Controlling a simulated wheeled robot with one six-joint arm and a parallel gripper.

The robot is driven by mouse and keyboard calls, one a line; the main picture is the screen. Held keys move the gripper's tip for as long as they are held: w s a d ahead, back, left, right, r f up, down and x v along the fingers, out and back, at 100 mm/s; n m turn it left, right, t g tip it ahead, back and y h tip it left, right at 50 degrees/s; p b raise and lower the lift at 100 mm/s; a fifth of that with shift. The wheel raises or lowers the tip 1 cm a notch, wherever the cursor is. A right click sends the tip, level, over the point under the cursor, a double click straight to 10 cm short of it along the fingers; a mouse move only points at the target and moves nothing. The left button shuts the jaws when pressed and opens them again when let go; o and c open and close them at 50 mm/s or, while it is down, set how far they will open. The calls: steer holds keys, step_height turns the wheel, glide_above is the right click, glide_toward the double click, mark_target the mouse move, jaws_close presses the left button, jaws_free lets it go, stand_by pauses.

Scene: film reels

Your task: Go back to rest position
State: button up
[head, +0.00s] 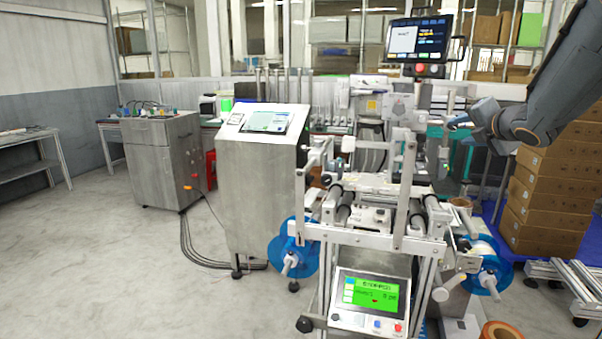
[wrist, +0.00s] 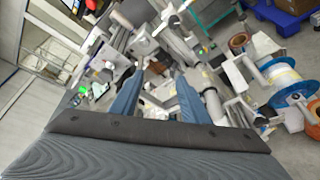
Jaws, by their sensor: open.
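My gripper (wrist: 155,84) is open in the wrist view, with its two blue-grey fingers apart and nothing seen between them. In the head view my gripper (head: 458,122) is small at the end of the dark arm coming from the upper right, in the air above the right side of the reel machine (head: 372,237). A blue reel (head: 293,251) is on the machine's left side and another blue reel (head: 484,272) is on its right. A blue reel with a white roll (wrist: 281,76) shows at the right of the wrist view.
Stacked cardboard boxes (head: 549,195) stand on a blue pallet at the right, below my arm. A monitor (head: 418,40) rises behind the machine. A steel control cabinet (head: 262,190) stands to its left. An orange roll (head: 501,331) is at the bottom right. The left floor is clear.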

steer(key=s+a+f+m+g+h+p, duration=0.1)
steer(key=s+a+f+m+g, duration=0.3)
steer(key=s+a+f+m, duration=0.35)
steer(key=s+a+f+m+g+h, duration=0.1)
steer(key=s+a+f+m+g, duration=0.25)
steer(key=s+f+m, duration=0.6)
steer(key=s+a+f+m+g+y, duration=0.1)
steer(key=s+a+f+m+g, duration=0.2)
steer(key=s, duration=0.7)
steer(key=s+a+f+m+g+y+p, duration=0.1)
steer(key=s+a+f+m+g, duration=0.3)
steer(key=s+a+f, duration=0.3)
steer(key=s+a+m, duration=0.1)
steer(key=s+a, duration=0.2)
